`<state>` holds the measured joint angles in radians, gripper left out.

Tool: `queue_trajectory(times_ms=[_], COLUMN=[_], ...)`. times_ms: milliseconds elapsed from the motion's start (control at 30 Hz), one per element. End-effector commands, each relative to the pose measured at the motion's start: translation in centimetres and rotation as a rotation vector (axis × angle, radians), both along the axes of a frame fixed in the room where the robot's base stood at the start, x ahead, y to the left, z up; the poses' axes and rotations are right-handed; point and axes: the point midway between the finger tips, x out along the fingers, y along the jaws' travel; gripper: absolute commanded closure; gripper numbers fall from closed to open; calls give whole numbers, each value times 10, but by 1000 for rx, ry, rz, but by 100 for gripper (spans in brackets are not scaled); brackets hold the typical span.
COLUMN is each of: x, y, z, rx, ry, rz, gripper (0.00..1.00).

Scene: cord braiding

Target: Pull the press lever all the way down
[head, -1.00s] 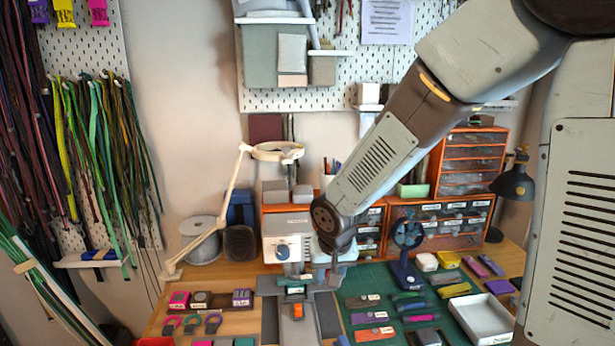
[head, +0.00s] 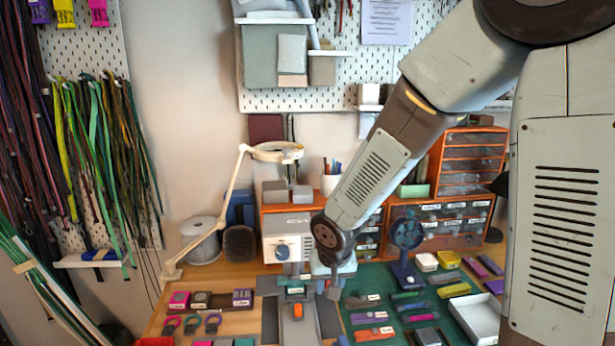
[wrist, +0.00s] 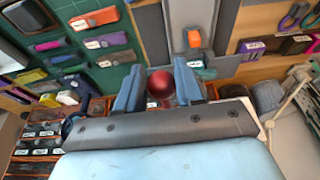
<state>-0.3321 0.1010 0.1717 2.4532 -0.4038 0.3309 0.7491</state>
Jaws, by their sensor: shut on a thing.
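The press (head: 297,285) stands on the bench, a grey frame with a flat base and a small orange piece (head: 298,310) on its front. The orange piece also shows in the wrist view (wrist: 194,39). The lever's red ball knob (wrist: 160,84) sits between the two blue fingers of my gripper (wrist: 158,92), which are shut on it. In the head view my gripper (head: 333,288) is low at the right side of the press. The knob and most of the lever are hidden there by my arm.
A green mat (head: 377,284) with labelled coloured pieces lies right of the press, with a white tray (head: 474,318) and a blue fan (head: 405,240). A white labelled box (head: 287,245) stands behind the press. A lamp arm (head: 232,190) rises at the left.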

Motion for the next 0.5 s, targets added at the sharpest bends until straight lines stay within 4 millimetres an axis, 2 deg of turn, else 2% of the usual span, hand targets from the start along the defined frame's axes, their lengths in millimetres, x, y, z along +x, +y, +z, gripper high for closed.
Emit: queue_trajectory(times_ms=[300,500], x=[-3,1], y=[-1,-1], z=[-4,11], rx=[-4,-3], ry=[11,6], rz=[0,-3], gripper=[89,90])
